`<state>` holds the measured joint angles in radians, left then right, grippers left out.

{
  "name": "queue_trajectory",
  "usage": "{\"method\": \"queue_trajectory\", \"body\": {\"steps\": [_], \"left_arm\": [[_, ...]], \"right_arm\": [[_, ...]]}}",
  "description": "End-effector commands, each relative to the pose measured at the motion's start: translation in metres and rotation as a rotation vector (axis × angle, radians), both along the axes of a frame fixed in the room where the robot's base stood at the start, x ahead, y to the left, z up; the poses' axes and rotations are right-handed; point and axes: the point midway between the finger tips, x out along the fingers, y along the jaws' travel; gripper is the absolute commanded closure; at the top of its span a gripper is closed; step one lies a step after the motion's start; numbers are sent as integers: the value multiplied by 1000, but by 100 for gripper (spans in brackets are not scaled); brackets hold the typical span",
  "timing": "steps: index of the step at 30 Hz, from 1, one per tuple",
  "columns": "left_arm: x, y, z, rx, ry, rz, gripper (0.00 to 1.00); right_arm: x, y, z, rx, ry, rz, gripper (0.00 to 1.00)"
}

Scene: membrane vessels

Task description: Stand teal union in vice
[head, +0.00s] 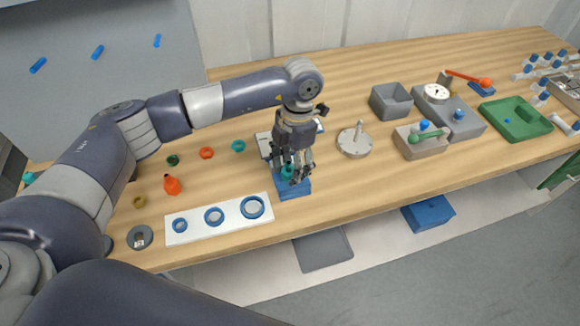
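The teal union (287,173) shows between the fingertips of my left gripper (291,176), partly hidden by them. The gripper points down and its fingers appear closed on the union. The blue vice (295,190) sits at the front edge of the bench, directly below and around the fingertips. Whether the union touches the vice cannot be told, since the fingers cover the contact. My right gripper is not in view.
A white board with blue rings (234,231) lies left of the vice. A round metal plate with a post (353,148) stands to the right. Bench between the plate and vice is clear.

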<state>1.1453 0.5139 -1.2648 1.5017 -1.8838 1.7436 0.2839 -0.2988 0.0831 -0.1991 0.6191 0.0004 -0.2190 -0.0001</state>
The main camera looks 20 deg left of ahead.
Motion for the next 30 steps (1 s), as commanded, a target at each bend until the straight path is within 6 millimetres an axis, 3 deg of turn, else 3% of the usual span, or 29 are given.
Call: {"method": "queue_trajectory", "body": {"steps": [9,15,21,30], "left_arm": [[9,-5,72,-4,-12,0,45],[11,-6,102,-3,-11,1,45],[11,-7,112,-5,-10,1,45],[12,-7,112,-4,-11,1,45]], "right_arm": [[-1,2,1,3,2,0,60],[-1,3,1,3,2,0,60],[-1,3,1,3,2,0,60],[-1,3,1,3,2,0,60]]}}
